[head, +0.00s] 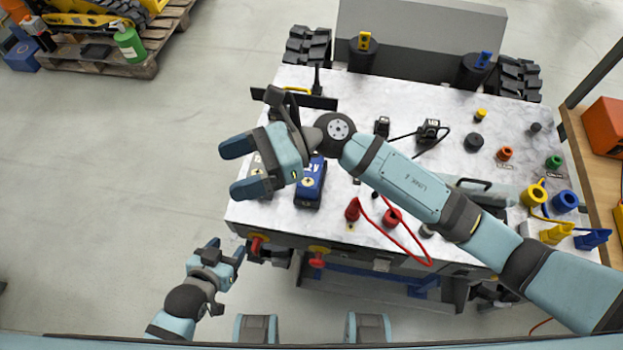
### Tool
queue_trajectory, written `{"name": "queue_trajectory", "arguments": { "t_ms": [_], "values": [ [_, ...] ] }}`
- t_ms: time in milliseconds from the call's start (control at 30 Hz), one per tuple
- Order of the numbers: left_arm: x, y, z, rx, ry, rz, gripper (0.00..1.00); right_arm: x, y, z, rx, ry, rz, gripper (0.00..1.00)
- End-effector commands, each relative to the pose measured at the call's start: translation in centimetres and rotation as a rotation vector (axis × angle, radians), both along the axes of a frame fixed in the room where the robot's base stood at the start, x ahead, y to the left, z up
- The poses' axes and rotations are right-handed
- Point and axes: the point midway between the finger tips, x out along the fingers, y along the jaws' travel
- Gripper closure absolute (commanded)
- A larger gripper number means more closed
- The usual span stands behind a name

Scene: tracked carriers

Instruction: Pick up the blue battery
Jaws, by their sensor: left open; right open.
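The blue battery (310,186) is a dark block with a blue top and a white label. It stands on the light marbled top of the carrier (310,228), near its front left. My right gripper (233,167) is open and above the carrier's left edge, left of the battery, with its fingers pointing left. Its body and wrist hide part of the area just behind the battery. I see nothing between its fingers. My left gripper (227,247) is open, empty and lower, off the carrier's front left corner, apart from the battery.
A dark block (259,181) stands left of the battery, partly hidden by my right gripper. Red plugs (352,209) with a red cable lie to its right. Several coloured knobs and caps fill the carrier's right side. Open floor lies to the left; a pallet (140,66) stands far left.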

Motion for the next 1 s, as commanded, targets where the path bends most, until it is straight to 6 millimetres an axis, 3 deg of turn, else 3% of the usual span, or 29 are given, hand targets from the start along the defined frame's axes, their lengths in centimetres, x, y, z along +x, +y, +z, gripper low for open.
{"name": "queue_trajectory", "arguments": {
  "t_ms": [100, 200, 300, 400, 533, 667, 1000],
  "values": [
    [0.0, 0.0, -1.4, -0.001, 0.001, 0.0, 0.44, 0.7, -0.8, -4.3, -0.217, -0.457, 0.226, 0.17],
    [0.0, 0.0, -2.2, -0.001, 0.002, 0.0, 0.44, 2.9, -3.0, -7.4, -0.409, -0.782, 0.425, 0.17],
    [-0.1, 0.1, -2.9, 0.001, 0.004, -0.001, 0.44, 6.3, -6.0, -9.2, -0.598, -1.026, 0.606, 0.17],
    [-0.1, 0.1, -3.3, 0.001, 0.006, -0.001, 0.44, 9.3, -8.7, -9.6, -0.756, -1.183, 0.749, 0.17],
    [-0.1, 0.1, -3.6, 0.002, 0.008, -0.001, 0.44, 11.8, -11.0, -9.3, -0.889, -1.283, 0.863, 0.17],
    [-0.1, 0.1, -3.5, 0.002, 0.008, -0.001, 0.44, 12.6, -11.8, -10.0, -0.934, -1.309, 0.904, 0.17],
    [-0.1, 0.2, -2.9, 0.007, 0.004, -0.003, 0.44, 12.6, -11.8, -16.1, -0.935, -1.308, 0.903, 0.17]
  ]
}}
